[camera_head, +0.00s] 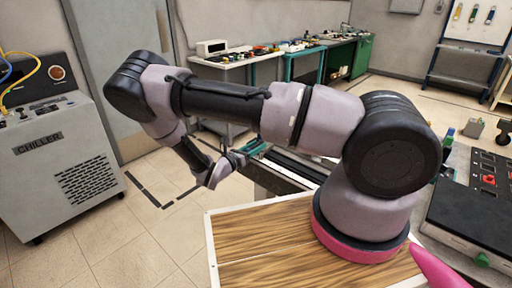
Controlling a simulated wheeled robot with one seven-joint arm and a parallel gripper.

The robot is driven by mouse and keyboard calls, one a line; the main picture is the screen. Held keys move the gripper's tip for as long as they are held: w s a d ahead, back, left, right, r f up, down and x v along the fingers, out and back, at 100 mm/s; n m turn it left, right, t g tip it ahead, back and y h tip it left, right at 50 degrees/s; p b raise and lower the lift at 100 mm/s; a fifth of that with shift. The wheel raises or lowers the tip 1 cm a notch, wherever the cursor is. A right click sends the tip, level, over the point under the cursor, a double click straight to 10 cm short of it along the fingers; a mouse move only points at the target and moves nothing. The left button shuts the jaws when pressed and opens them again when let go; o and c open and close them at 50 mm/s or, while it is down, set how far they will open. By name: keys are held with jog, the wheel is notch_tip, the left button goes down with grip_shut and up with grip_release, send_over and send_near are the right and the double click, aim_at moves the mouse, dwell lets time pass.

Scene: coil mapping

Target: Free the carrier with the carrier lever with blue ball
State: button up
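My gripper (234,158) is small in the picture, left of the middle, at the far end of my arm. It is close to the left end of a long dark bench or rail (281,184). Its fingers are too small and overlapped to tell whether they are open or shut. A teal part (254,147) shows just behind and right of my gripper; I cannot tell whether it is touched. I cannot make out a carrier or a lever with a blue ball; my arm hides much of the bench.
A grey chiller (50,160) stands at the left. A dark control panel with a red button (488,180) is at the right. Benches with small parts (228,62) line the back, near a green cabinet (362,58). The tiled floor (130,235) at the front left is clear.

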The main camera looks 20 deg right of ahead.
grip_shut()
dwell(1.2)
